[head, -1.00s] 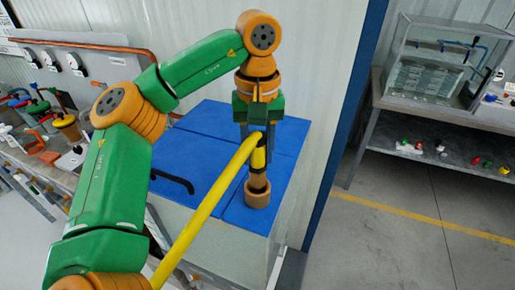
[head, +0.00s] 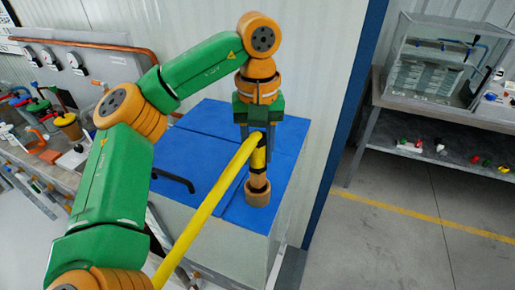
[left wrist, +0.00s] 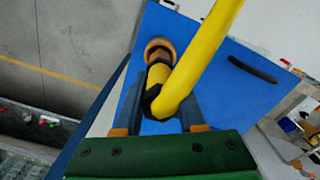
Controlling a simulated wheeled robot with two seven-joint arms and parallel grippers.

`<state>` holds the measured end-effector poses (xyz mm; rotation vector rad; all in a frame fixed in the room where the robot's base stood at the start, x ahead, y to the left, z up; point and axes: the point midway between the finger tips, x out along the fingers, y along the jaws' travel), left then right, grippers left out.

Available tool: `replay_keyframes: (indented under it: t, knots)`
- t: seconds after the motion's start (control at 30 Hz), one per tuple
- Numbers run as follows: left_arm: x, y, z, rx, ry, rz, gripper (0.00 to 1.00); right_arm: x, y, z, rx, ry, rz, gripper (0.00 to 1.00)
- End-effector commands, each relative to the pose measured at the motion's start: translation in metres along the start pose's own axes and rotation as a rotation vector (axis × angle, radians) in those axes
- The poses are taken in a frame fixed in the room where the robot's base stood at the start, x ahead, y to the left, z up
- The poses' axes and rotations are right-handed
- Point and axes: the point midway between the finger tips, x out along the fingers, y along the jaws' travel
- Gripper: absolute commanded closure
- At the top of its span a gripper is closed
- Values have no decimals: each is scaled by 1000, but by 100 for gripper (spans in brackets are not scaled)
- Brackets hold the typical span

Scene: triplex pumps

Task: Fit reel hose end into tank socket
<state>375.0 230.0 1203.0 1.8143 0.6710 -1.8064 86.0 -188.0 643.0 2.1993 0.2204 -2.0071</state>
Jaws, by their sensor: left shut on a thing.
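The yellow reel hose (head: 215,197) rises from the lower middle of the head view to my left gripper (head: 257,150). My left gripper is shut on the hose end (head: 259,158), a yellow piece with dark bands, which points down. The tank socket (head: 257,193) is a brown round fitting on the blue tank top (head: 190,150). The hose end's lower tip is at the socket; how deep it sits cannot be told. In the left wrist view the hose end (left wrist: 157,76) lies between the fingers, in line with the socket (left wrist: 160,48). My right gripper is not in view.
A black handle (head: 174,180) is on the tank top's left part. A bench with valves and tools (head: 45,140) stands at the left. A metal table with a glass tank (head: 440,65) stands at the right, with clear floor in front.

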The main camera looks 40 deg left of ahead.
Motion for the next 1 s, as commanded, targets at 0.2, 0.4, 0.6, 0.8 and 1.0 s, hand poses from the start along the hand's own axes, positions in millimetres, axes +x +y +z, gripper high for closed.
replay_keyframes:
  t: [0.2, 0.4, 0.6, 0.8, 1.0]
  knots:
    - [0, 0, 0, 0, 0, 1, 100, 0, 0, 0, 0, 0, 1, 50]
    - [0, 0, 0, 0, 0, 1, 100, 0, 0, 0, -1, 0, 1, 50]
    - [-1, 0, 0, 0, -1, 1, 100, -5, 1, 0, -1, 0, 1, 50]
    - [0, 0, 0, 0, 0, 1, 100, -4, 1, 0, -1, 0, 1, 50]
    - [3, 0, 0, 0, 0, 1, 100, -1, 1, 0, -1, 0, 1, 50]
